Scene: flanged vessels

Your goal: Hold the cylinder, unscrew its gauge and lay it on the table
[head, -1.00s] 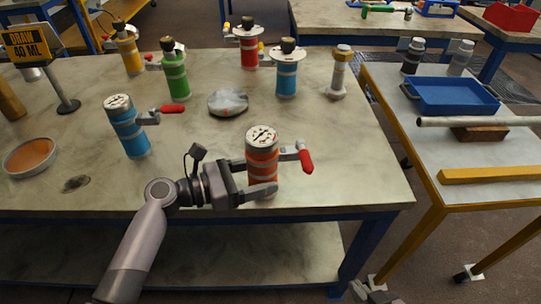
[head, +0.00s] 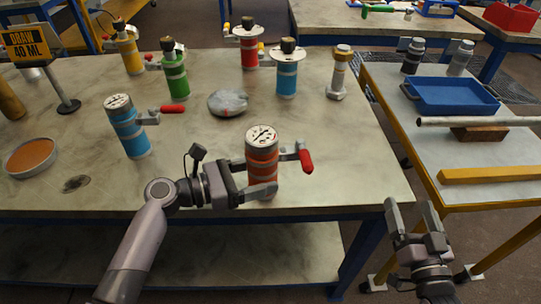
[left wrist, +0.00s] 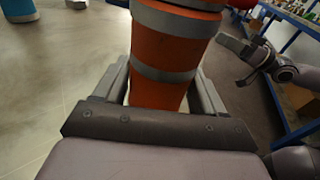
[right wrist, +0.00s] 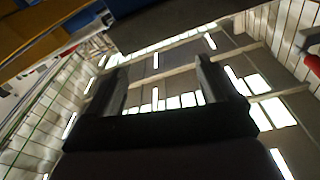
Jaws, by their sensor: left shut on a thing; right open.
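An orange cylinder (head: 262,168) with grey bands stands upright near the front edge of the table (head: 340,170). A round white gauge (head: 262,138) sits on its top, and a red-handled lever (head: 303,156) sticks out to its right. My left gripper (head: 262,190) is shut around the cylinder's lower body; the left wrist view shows the orange body (left wrist: 160,50) between the fingers. My right gripper (head: 414,222) is open and empty, raised beyond the table's right front corner. The right wrist view shows only the ceiling between its fingers (right wrist: 160,85).
A blue cylinder (head: 130,132) with a gauge and red lever stands to the left. A grey disc-shaped thing (head: 228,103) lies behind the orange cylinder. Several vessels stand at the back. A side cart (head: 440,165) with a blue tray (head: 420,104) and bars is at right. Table right of the cylinder is clear.

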